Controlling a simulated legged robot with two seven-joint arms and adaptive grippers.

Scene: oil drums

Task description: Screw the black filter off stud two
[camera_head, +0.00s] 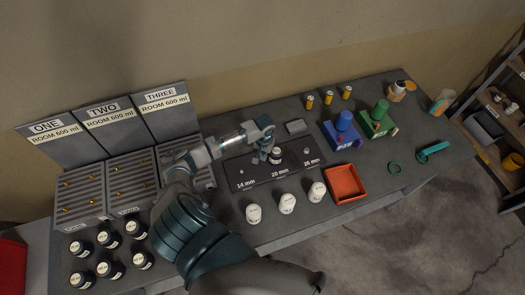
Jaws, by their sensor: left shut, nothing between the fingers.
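A dark board (240,178) with three stud positions, labelled 14 mm, 20 mm and 26 mm, lies on the middle of the bench. A small black filter with a pale label (275,157) stands at the middle position, marked 20 mm, hiding the stud there. Small bare studs show at the 14 mm and 26 mm positions. My left gripper (262,153) is shut and empty, right beside the filter on its left and back side. Whether it touches the filter is too small to tell. My right gripper is not in view.
Three white filters (288,204) and an orange-red tray (345,184) stand in front of the board. Slotted drain racks (80,194) with ONE, TWO, THREE signs and several black filters (136,229) are left. Blue (342,132) and green (378,121) jugs stand right.

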